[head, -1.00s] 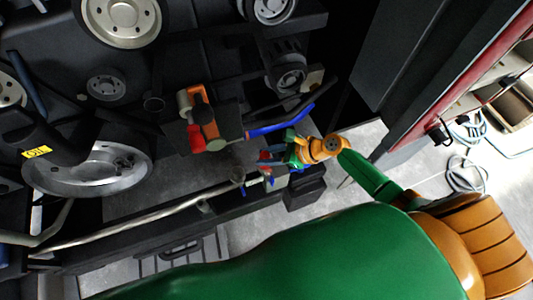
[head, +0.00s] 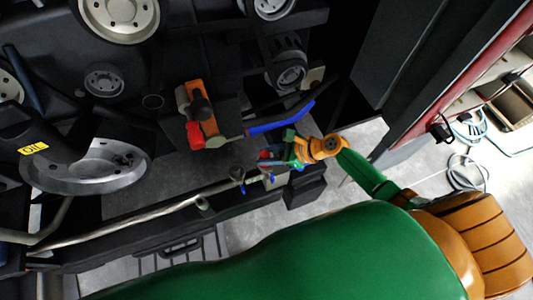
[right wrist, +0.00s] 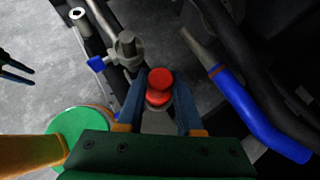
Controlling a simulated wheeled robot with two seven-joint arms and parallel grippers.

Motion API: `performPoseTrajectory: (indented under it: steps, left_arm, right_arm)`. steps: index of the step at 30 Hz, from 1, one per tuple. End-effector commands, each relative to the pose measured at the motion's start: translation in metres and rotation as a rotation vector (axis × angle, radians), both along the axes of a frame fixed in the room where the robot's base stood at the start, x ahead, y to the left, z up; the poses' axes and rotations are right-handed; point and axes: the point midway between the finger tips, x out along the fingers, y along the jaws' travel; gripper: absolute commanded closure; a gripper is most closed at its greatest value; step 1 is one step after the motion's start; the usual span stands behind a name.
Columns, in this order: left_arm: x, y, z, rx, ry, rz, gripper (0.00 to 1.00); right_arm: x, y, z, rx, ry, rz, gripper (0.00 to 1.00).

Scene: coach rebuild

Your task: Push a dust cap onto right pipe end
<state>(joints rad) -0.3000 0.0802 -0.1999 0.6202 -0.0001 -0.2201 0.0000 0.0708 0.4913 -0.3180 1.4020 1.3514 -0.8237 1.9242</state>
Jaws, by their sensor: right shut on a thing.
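My right gripper (right wrist: 158,82) has blue fingers and is shut on a red dust cap (right wrist: 160,80) with a wider lower rim. The cap is upright between the fingertips in the right wrist view. In the head view my right gripper (head: 268,160) is over the frame rail, close to the end of a long pale pipe (head: 150,213). A grey upright fitting (right wrist: 127,46) with a blue lever (right wrist: 97,64) stands just beyond the fingers. I cannot tell whether the cap touches a pipe end; the fingers hide what is beneath. Two dark prongs, apparently my left gripper (right wrist: 32,78), show apart at the left edge.
A blue hose (head: 281,122) on a metal pipe runs close beside the right gripper; it also shows in the right wrist view (right wrist: 245,112). An orange and red part (head: 200,110) sits farther left. The dark frame rail (head: 105,245) lies below. A red-edged cabinet (head: 450,85) stands right.

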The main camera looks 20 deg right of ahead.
Motion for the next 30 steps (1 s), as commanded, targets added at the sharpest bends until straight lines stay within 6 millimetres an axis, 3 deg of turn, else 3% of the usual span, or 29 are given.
performPoseTrajectory:
  steps: [24, 25, 28, 30]
  left_arm:
    - [0.000, 0.000, -0.008, 0.000, 0.000, 0.000, 0.60]
    - [0.000, 0.000, -0.007, 0.000, 0.000, 0.000, 0.60]
    - [0.000, 0.000, -0.007, 0.000, 0.000, 0.000, 0.60]
    - [0.000, 0.000, -0.007, 0.000, 0.000, 0.000, 0.60]
  right_arm:
    - [0.000, 0.000, -0.013, -0.001, 0.002, 0.000, 1.00]
    - [-0.001, 0.000, -0.013, -0.001, 0.002, 0.001, 0.57]
    - [0.000, 0.000, -0.012, -0.001, 0.002, 0.001, 0.30]
    - [0.000, 0.000, -0.012, 0.000, 0.001, 0.001, 0.30]
